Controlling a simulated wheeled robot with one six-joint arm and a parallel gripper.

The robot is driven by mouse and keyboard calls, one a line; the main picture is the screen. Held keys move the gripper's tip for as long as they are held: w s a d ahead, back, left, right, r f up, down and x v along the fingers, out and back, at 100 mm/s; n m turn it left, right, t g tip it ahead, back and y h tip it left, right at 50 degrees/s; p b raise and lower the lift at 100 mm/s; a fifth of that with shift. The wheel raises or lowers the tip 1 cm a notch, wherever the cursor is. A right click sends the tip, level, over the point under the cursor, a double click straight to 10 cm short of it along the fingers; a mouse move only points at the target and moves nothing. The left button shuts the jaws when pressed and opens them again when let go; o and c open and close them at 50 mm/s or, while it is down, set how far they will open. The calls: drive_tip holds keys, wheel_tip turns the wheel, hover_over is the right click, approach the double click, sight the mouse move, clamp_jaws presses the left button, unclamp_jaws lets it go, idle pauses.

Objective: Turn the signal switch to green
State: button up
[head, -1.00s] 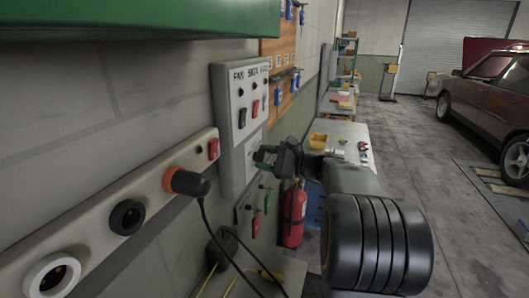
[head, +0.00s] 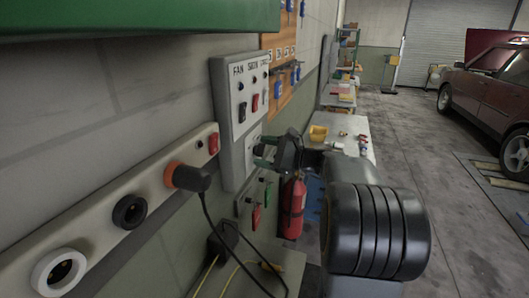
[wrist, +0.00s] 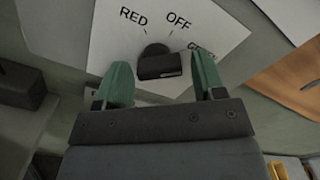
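The signal switch is a black knob (wrist: 158,64) on a white plate (wrist: 112,40) in the wrist view. The plate reads RED, OFF and a third word partly hidden behind the right finger. The knob's bar lies nearly level in the picture, with a small light mark near its right end. My gripper (wrist: 160,60) is open, with one green finger on each side of the knob and a gap on both sides. In the head view my gripper (head: 265,151) is at the lower part of the grey wall panel (head: 228,150), where the knob is hidden.
Above are the panel's FAN and SIGN switches. A rail with sockets and a plug (head: 187,177) runs along the wall at left. A red extinguisher (head: 293,208) stands below my gripper, and a bench (head: 350,127) lies beyond.

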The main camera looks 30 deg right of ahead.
drive_tip(key=shift+o, duration=0.3)
drive_tip(key=b+v, duration=0.1)
drive_tip(key=v, duration=1.3)
drive_tip(key=shift+b, duration=0.35)
drive_tip(key=shift+a, duration=0.15)
